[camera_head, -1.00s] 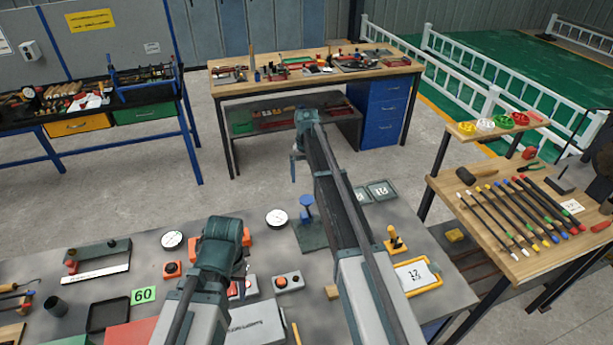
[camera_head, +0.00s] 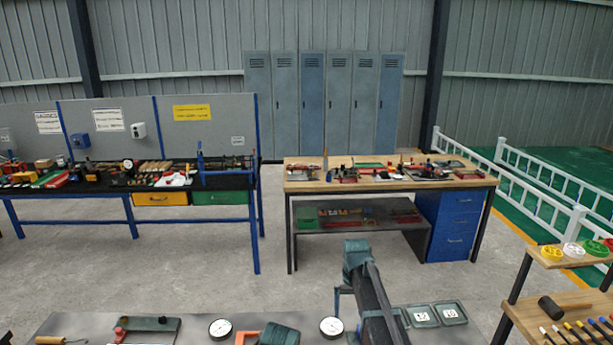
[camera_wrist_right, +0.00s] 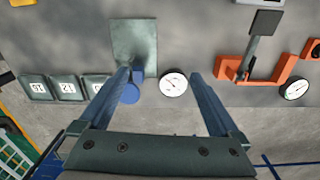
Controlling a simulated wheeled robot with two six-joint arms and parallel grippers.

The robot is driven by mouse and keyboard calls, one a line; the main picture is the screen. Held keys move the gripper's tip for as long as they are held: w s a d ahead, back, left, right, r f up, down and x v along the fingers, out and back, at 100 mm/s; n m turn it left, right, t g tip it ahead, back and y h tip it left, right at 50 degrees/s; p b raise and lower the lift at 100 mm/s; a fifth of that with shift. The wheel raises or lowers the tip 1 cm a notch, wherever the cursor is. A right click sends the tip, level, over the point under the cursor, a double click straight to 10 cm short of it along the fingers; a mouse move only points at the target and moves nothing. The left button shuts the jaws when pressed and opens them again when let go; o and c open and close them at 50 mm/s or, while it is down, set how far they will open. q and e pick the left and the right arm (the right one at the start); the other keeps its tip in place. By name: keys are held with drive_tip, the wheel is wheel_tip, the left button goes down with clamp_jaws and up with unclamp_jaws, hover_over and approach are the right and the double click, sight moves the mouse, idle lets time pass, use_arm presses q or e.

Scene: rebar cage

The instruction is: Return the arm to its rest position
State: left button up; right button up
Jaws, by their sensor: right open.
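My right arm reaches forward over the near grey bench (camera_head: 75,325) in the head view. Its gripper (camera_head: 342,296) hangs down from the wrist near the bench's far edge. In the right wrist view the two blue-grey fingers (camera_wrist_right: 160,76) are wide apart with nothing gripped. A round white dial gauge (camera_wrist_right: 173,82) lies on the bench, seen between the fingers.
Numbered tiles (camera_head: 437,315) lie right of my right arm. An orange bracket (camera_wrist_right: 262,80) stands on the bench. A wooden workbench (camera_head: 385,177) with blue drawers stands beyond open floor, a black-topped bench (camera_head: 225,180) at left, and a wooden rack (camera_head: 560,300) at right.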

use_arm(q)
wheel_tip(320, 180, down, 12)
drive_tip(key=b, duration=0.9)
drive_tip(key=shift+r, duration=0.25)
use_arm(e)
drive_tip(key=s+a+f+n, duration=0.1)
drive_tip(key=s+a+f, duration=0.2)
drive_tip(key=s, duration=0.6)
drive_tip(key=s+a+f+n, duration=0.2)
drive_tip(key=s+a+f, duration=0.1)
drive_tip(key=s, duration=0.7)
drive_tip(key=s+a+f+n, duration=0.1)
drive_tip(key=s+a+f, duration=0.3)
drive_tip(key=s, duration=0.5)
drive_tip(key=shift+s+f+h, duration=0.2)
drive_tip(key=shift+f+h, duration=0.2)
drive_tip(key=shift+f, duration=0.25)
